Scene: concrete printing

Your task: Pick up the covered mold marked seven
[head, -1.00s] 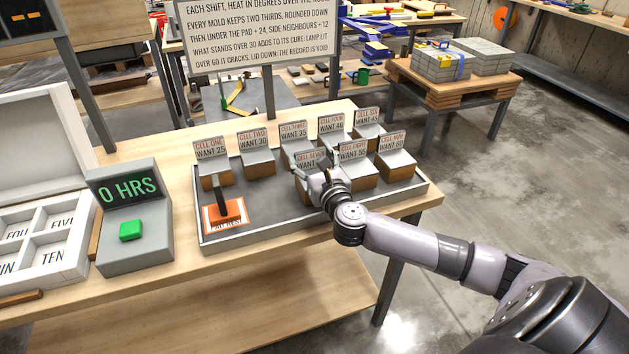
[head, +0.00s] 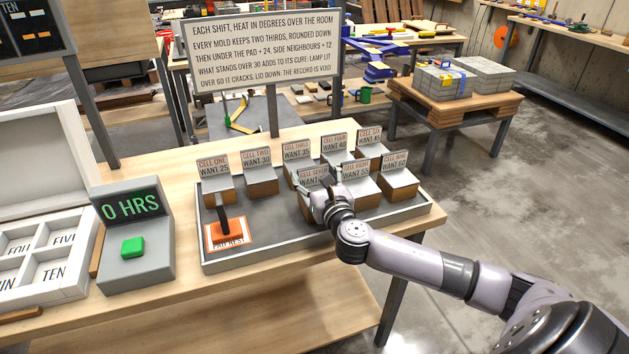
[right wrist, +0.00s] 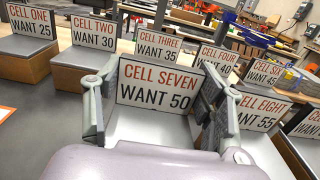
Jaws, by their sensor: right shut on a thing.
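The mold marked seven is a box with a grey cover and an upright sign reading "CELL SEVEN WANT 50" (right wrist: 158,85). In the head view its sign (head: 313,174) and part of its brown side (head: 305,205) show behind my right gripper (head: 325,187). In the right wrist view the two fingers of my right gripper (right wrist: 158,115) stand on either side of the cover, shut on the mold. I cannot tell whether the mold is clear of the tray. My left gripper is not in view.
Other covered molds stand close by, cell eight (head: 358,185) just right and cell three (head: 296,160) behind. The grey tray (head: 270,255) has a low rim. An orange pad rest (head: 227,236) with a black handle lies left. A timer (head: 135,240) reads 0 HRS.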

